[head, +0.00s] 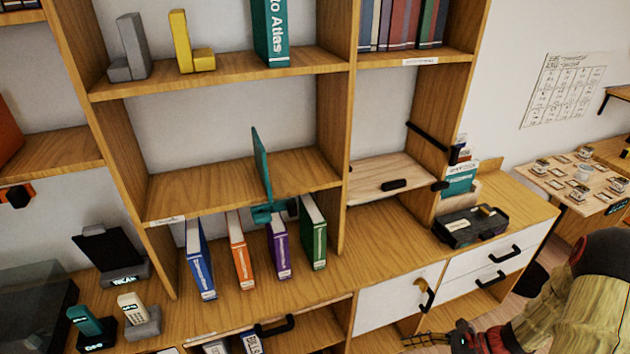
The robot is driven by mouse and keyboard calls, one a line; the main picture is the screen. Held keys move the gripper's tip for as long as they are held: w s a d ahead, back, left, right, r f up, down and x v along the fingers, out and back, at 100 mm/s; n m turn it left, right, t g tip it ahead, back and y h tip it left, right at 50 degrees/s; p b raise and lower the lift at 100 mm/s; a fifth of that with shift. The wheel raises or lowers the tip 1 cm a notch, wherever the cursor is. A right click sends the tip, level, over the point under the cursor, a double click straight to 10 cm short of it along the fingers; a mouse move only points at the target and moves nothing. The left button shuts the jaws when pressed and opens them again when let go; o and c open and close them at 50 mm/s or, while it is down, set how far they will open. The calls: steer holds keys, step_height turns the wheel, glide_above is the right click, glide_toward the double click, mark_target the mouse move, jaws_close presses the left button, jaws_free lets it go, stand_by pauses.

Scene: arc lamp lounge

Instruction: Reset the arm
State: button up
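My arm reaches in from the lower right corner, with a tan, ribbed sleeve over a dark joint. My gripper (440,340) shows at the bottom edge, in front of the lower part of the wooden shelf unit (345,285). It is small, dark and partly cut off by the frame. I cannot make out whether its fingers are apart or together, and no held thing can be made out.
Blue, orange, purple and green books (313,232) stand on the counter. A teal bookend (261,165) stands on the shelf above. The white drawers (490,262) at the right have black handles, close to my arm. A black box (470,226) sits above them.

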steer(key=s+r+n+g+h, duration=0.1)
steer(key=s+r+n+h, duration=0.35)
steer(key=r+n, duration=0.5)
steer(key=s+r+n+g+h, duration=0.1)
steer(key=s+r+n+h, duration=0.4)
steer(key=r+n, duration=0.4)
steer(key=s+a+r+n+t+h, duration=0.1)
steer(key=a+r+n+t, duration=0.1)
steer(key=r, duration=0.5)
steer(key=a+r+n+t+h, duration=0.1)
steer(key=a+r+t, duration=0.3)
steer(key=r, duration=0.4)
steer(key=shift+s+a+r+n, duration=0.35)
steer(key=shift+a+n, duration=0.1)
steer(key=shift+a, duration=0.2)
steer(key=shift+c, duration=0.2)
